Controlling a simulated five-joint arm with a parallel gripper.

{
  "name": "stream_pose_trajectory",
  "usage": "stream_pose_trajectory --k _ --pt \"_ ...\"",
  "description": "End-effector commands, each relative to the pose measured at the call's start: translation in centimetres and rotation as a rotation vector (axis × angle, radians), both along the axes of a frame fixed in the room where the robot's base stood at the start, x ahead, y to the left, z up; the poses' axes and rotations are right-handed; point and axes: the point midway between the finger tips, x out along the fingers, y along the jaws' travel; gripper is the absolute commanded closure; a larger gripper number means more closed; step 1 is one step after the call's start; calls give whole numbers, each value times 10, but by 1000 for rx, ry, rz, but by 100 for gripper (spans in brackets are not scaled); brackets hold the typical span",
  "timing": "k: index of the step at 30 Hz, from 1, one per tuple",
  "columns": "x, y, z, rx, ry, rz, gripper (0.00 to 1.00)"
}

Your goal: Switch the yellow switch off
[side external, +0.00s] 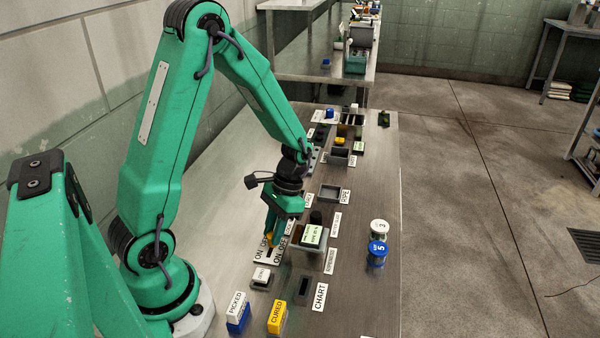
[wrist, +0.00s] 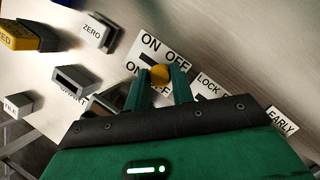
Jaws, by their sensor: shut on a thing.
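The yellow switch (wrist: 160,74) shows as a round yellow knob between my fingertips in the wrist view. In the side view it is a small yellow spot (side external: 268,238), mostly hidden by my fingers. It stands at a white plate marked ON and OFF (wrist: 166,46). A second ON/OFF marking (wrist: 133,68) is beside it, partly covered by my left finger. My gripper (side external: 271,232) points down at the plates and is shut on the knob; its fingers also show in the wrist view (wrist: 161,80). Which side the switch is thrown to cannot be told.
A grey block by the ZERO label (wrist: 97,35) and a grey open slot box (wrist: 76,80) lie left of the plates. Blue and white jars (side external: 377,252) stand by the table's right edge.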

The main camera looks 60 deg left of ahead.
Motion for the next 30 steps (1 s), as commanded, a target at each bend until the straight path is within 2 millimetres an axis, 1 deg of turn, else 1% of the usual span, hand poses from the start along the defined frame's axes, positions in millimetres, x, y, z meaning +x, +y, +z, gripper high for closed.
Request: stream_pose_trajectory --k 1,2,3,4,12,17,23,30 --pt "6 2 0 5 -21 3 72" --pt "6 2 1 5 -21 3 66" --pt "6 2 1 4 -19 3 59" --pt "5 2 0 4 -18 3 54" --pt "3 1 0 3 -12 3 54" --pt "5 2 4 3 -12 3 54" --pt "11 3 20 3 -14 3 54" --pt "23 6 50 4 -17 3 54"
